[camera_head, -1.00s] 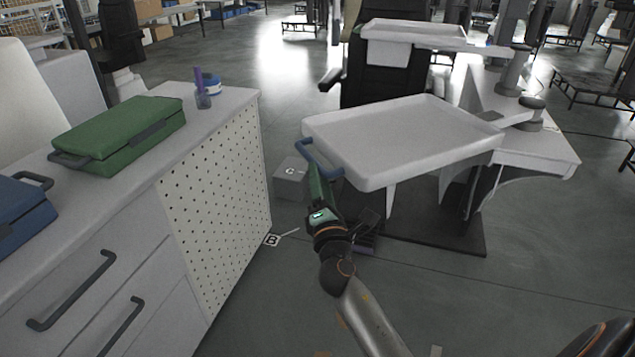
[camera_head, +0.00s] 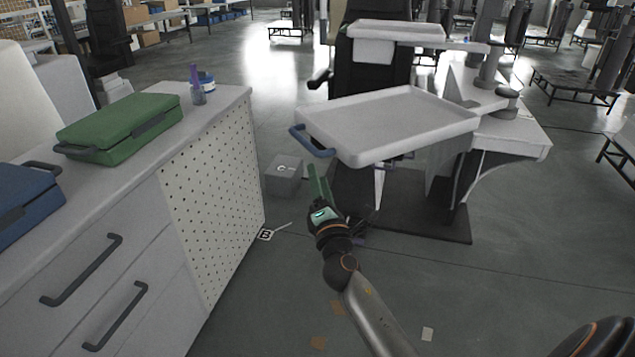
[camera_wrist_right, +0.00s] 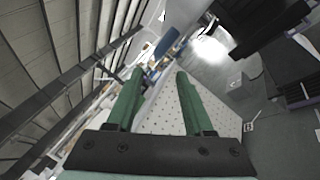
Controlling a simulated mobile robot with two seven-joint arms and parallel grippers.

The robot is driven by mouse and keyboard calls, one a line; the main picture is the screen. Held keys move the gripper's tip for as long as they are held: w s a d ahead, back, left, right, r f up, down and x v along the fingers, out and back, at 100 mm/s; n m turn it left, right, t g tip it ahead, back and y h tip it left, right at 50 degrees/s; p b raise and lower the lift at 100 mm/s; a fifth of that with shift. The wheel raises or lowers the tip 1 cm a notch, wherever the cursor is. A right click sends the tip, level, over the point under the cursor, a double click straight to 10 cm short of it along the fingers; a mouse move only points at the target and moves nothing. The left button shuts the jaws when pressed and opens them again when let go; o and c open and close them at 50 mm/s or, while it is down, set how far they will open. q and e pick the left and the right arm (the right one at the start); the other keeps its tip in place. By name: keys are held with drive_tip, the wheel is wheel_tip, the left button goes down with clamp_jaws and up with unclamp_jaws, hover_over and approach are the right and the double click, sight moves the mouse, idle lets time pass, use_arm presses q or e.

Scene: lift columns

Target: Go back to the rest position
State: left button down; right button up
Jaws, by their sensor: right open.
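My right gripper (camera_head: 318,184) is in the middle of the head view, with green fingers. It is just in front of and below the white tray (camera_head: 395,125) and its blue handle (camera_head: 312,142), apart from the handle. In the right wrist view the two green fingers (camera_wrist_right: 154,90) are spread with nothing between them. A perforated panel shows behind them. My left gripper does not show in the head view.
A white drawer cabinet (camera_head: 85,260) stands at left, with a green case (camera_head: 120,128) and a blue case (camera_head: 22,200) on top. A grey box (camera_head: 284,176) sits on the floor behind my right gripper.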

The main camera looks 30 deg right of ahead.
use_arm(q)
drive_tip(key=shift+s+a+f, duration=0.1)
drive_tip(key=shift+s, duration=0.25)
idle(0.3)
